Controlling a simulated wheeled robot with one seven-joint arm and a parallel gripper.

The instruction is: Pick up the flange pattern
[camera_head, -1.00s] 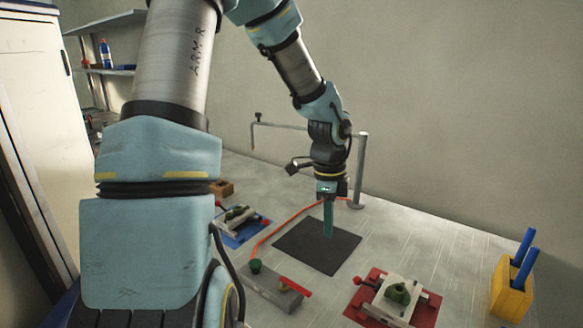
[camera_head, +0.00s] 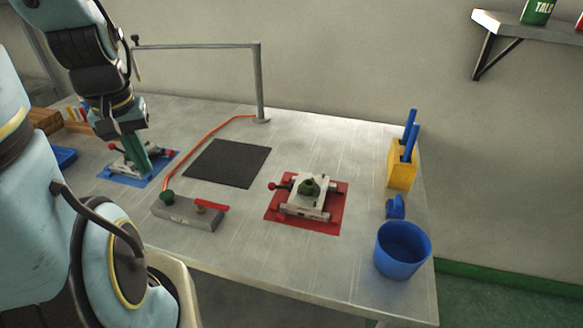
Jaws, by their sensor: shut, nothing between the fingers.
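On the red mat (camera_head: 333,222) stands a pale clamp-like mould (camera_head: 305,206) with a dark green, rounded piece (camera_head: 309,187) on top. This piece may be the flange pattern, but I cannot tell for sure. A second pale mould (camera_head: 122,164) stands on the blue mat (camera_head: 118,181) at the left. My gripper (camera_head: 138,164) points down at this second mould, with its teal fingers shut and empty. The fingers cover part of the mould, and I cannot tell whether they touch it. Any green piece on it is hidden.
A dark square mat (camera_head: 228,163) lies bare mid-table. A grey block (camera_head: 186,213) with an orange hose (camera_head: 205,136) is in front. A metal post (camera_head: 259,85) stands behind. A yellow holder (camera_head: 400,173) and blue cup (camera_head: 402,250) stand at the right.

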